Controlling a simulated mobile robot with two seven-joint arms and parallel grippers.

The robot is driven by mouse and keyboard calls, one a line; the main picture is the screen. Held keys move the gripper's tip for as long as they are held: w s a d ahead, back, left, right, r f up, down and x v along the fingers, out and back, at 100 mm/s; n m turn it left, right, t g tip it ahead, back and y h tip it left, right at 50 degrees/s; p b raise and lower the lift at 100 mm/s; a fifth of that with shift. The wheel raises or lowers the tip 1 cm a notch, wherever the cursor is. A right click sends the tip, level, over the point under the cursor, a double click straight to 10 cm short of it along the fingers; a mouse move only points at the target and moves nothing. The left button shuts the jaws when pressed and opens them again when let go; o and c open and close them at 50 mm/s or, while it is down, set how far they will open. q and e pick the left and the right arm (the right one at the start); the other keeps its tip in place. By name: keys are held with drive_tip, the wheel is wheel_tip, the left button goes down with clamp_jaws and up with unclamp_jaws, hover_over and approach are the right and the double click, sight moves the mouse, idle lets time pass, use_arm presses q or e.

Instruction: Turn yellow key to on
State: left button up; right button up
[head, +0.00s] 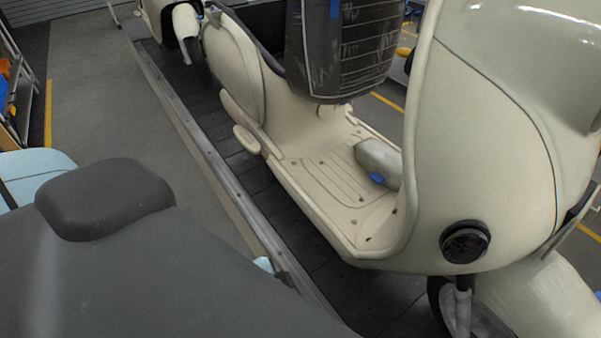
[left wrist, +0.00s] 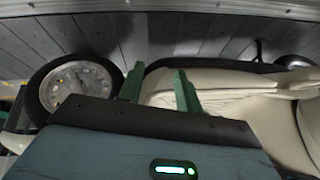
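A cream scooter (head: 478,130) stands on the slat conveyor in the head view. A cream body part (left wrist: 205,82) of the scooter lies to the right of the fingers. I cannot make out the yellow key in either view. My right gripper is not in view.
The conveyor's metal edge rail (head: 190,125) runs diagonally past the scooter, with dark slats (head: 245,165) beside it. A dark, ribbed object (head: 345,45) stands above the scooter's footboard. Open grey floor (head: 105,90) lies left of the rail.

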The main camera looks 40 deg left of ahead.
use_arm(q)
drive_tip(key=w+d+r+m+t, duration=0.1)
drive_tip(key=w+r+m+t, duration=0.3)
drive_tip(key=w, duration=0.5)
drive_tip(key=m+t+h, duration=0.2)
drive_tip(key=m+t, duration=0.6)
drive_tip(key=m, duration=0.2)
approach(402, 56)
drive_tip(key=w, duration=0.6)
drive_tip(key=w+d, duration=0.1)
drive_tip(key=w, duration=0.2)
drive_tip(key=shift+w+d+f, duration=0.1)
drive_tip(key=shift+w+d, duration=0.15)
drive_tip(key=shift+w, duration=0.05)
drive_tip(key=shift+w+d, duration=0.15)
drive_tip(key=shift+w, duration=0.75)
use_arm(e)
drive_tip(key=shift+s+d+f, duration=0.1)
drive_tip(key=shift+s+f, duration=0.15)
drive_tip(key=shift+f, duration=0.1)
use_arm(q)
drive_tip(key=shift+c, duration=0.2)
